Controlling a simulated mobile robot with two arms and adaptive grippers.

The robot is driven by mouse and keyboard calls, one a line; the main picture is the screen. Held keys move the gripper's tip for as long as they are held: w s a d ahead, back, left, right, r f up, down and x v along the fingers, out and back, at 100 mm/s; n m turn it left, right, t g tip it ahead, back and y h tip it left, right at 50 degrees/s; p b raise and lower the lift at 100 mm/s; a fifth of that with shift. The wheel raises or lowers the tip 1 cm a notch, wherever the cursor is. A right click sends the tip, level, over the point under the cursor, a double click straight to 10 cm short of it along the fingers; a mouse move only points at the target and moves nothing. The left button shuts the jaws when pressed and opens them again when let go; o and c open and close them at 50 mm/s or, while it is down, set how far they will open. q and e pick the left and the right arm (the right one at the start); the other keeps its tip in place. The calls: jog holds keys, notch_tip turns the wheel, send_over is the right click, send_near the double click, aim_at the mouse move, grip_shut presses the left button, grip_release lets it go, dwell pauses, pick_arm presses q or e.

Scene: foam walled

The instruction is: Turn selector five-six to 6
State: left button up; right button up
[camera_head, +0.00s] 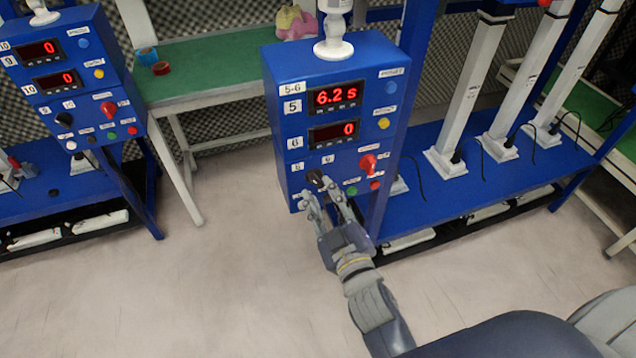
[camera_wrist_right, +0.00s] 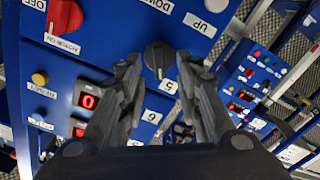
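The selector five-six is a black round knob (camera_head: 315,178) low on the blue control box labelled 5-6 (camera_head: 284,120). In the right wrist view the knob (camera_wrist_right: 158,57) shows just beyond and between the two fingertips. My right gripper (camera_head: 320,189) is in front of the knob, its fingers apart and not visibly touching it; the wrist view shows the open gripper (camera_wrist_right: 157,72) too. My left gripper is out of view.
A red switch (camera_head: 368,163) and small buttons lie right of the knob. A similar blue box (camera_head: 62,75) stands at left, a green table (camera_head: 200,68) behind. The floor (camera_head: 200,280) in front is clear.

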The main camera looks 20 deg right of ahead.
aim_at(317, 184)
jog(key=shift+w, duration=1.7)
jog(key=shift+c, duration=0.3)
grip_shut()
